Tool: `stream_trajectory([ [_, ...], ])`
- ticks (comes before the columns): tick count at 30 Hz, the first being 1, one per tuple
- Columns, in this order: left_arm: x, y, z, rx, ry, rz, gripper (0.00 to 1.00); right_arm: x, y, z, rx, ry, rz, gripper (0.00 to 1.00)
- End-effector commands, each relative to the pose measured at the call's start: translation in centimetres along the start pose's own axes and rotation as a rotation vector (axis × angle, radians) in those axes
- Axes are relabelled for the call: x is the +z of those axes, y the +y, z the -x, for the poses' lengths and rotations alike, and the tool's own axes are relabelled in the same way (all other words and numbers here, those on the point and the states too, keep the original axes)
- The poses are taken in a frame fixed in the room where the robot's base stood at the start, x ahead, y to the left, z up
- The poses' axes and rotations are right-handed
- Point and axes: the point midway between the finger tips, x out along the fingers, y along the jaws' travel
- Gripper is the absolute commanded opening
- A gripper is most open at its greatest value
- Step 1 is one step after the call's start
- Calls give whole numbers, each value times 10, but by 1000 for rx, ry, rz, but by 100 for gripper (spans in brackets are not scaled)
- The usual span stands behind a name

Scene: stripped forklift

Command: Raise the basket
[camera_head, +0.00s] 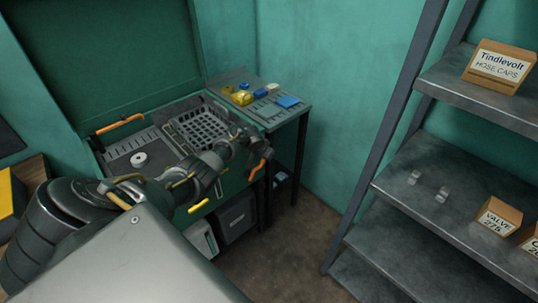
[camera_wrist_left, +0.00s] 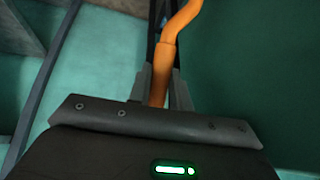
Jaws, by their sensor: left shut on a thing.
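A dark, grid-patterned basket (camera_head: 204,128) sits in the open top of a green cabinet-like unit (camera_head: 232,187). An orange handle (camera_head: 257,170) shows at the unit's front right corner. My left arm reaches across the front of the unit. My left gripper (camera_head: 260,153) is shut on this orange handle, which runs up between the fingers in the left wrist view (camera_wrist_left: 160,85). How the handle joins the basket is hidden. A second orange handle (camera_head: 120,125) is at the unit's left side. My right gripper is out of view.
A side table (camera_head: 270,118) with yellow and blue items stands right of the unit. A grey shelf rack (camera_head: 440,200) with small boxes stands at the right. A pale disc (camera_head: 138,159) lies left of the basket. Bare floor (camera_head: 290,235) lies between unit and rack.

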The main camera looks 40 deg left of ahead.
Motion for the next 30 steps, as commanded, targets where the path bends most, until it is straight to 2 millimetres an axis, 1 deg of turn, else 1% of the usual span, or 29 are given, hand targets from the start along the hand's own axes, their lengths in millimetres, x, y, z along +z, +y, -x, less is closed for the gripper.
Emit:
stream_trajectory([
  [1,-6,-4,2,-7,9,8,0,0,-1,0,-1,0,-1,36],
  [14,-4,-4,1,-6,1,5,0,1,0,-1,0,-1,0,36],
  [15,-4,-4,0,-6,2,4,24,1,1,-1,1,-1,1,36],
  [19,-2,-4,0,-5,-2,4,41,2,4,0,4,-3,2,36],
  [27,0,-3,0,-3,-7,1,42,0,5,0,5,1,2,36],
  [30,-1,-2,4,-2,-8,0,42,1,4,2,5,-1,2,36],
])
